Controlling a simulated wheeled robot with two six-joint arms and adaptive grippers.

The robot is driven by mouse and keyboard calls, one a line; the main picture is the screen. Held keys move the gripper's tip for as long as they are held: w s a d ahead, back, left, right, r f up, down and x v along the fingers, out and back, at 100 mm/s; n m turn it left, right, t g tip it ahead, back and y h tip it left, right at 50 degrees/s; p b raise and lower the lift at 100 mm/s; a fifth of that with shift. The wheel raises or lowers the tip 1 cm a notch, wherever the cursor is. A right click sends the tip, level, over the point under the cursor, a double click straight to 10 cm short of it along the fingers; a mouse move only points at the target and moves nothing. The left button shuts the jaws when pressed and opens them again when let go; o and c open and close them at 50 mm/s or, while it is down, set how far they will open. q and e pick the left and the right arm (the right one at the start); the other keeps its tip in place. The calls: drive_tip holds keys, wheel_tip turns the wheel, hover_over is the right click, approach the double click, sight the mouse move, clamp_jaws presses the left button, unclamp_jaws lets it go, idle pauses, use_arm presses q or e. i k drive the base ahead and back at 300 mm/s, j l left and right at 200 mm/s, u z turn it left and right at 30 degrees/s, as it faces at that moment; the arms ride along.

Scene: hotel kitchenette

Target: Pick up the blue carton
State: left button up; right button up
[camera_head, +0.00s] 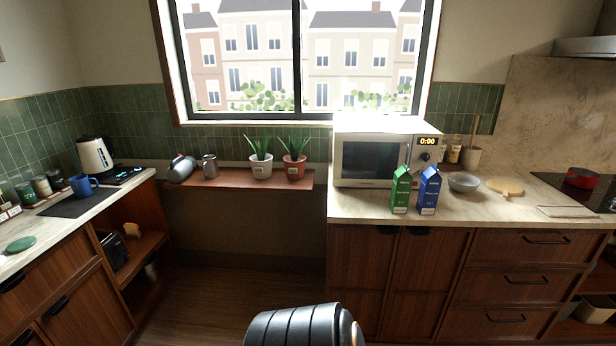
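The blue carton (428,191) stands upright on the right counter (372,208), near its front edge and in front of the microwave. A green carton (400,190) stands upright close to its left. Neither of my grippers shows in the head view, so whether they are open or shut is hidden. A dark, ribbed rounded part of my own body shows at the bottom centre, well short of the counter.
The microwave (375,160) stands behind the cartons. A grey bowl (463,182) and a wooden board (505,187) lie to their right. Potted plants (261,171) stand on the low shelf under the window. The floor (215,290) between the counters is clear.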

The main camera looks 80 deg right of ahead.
sight(431, 181)
drive_tip(key=k+l+z, duration=0.1)
drive_tip(key=z, duration=3.4)
drive_tip(key=l, duration=0.1)
